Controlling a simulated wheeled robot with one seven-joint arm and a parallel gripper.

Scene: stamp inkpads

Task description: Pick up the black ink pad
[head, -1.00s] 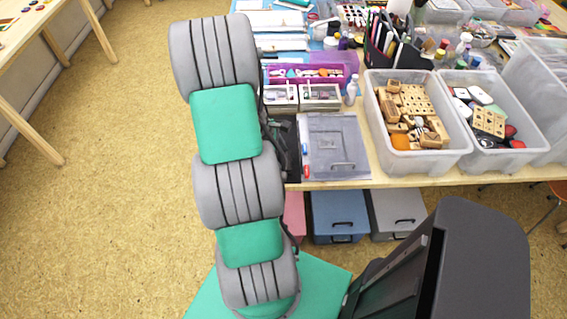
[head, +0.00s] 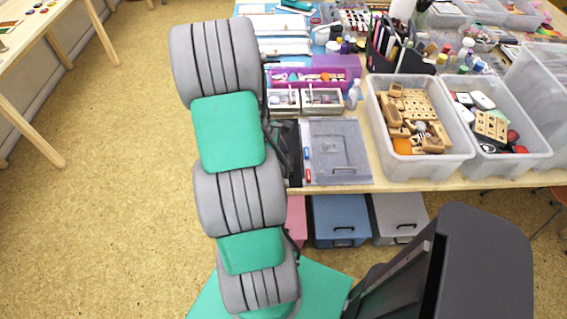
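I cannot pick out the black ink pad for certain. The right clear bin (head: 545,163) holds small pads and blocks in white, red and dark colours, too small to tell apart. A flat black thing (head: 294,172) lies at the table's front edge, partly hidden by my arm. My arm rises in grey and green links at the left of the table. A dark jointed part beside it, perhaps my gripper (head: 284,140), is over the table left of a grey case. Its fingers cannot be made out, and I see nothing held.
The grey flat case (head: 337,152) lies at the table's front. The left clear bin (head: 425,169) holds wooden blocks. Behind are a purple tray (head: 283,79), small boxes, a white bottle (head: 353,95) and a black pen caddy (head: 388,52). Drawers stand below the table.

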